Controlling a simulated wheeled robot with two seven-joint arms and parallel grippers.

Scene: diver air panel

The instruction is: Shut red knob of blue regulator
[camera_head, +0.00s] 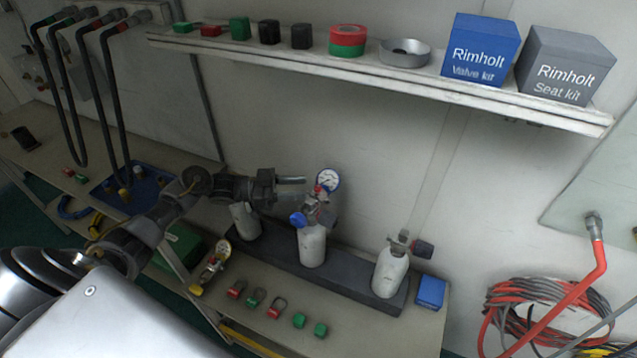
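The blue regulator (311,211) sits on top of the middle white cylinder (312,246). It has a round blue-rimmed gauge (327,180) and a blue knob (297,219) at its left. A small red part, which looks like the red knob (319,189), shows just below and left of the gauge. My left gripper (298,187) comes in from the left, with its fingers pointing right at the regulator. The fingers are apart with nothing seen between them, and their tips end just left of the red part. Contact cannot be told. My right gripper is not in view.
White cylinders stand to the left (245,222) and right (391,272) in a dark rack (345,282). A shelf (400,76) with boxes and tape overhangs behind. Another gauge assembly (215,262) and several red and green pieces lie on the bench in front. Coiled hoses (540,310) hang at right.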

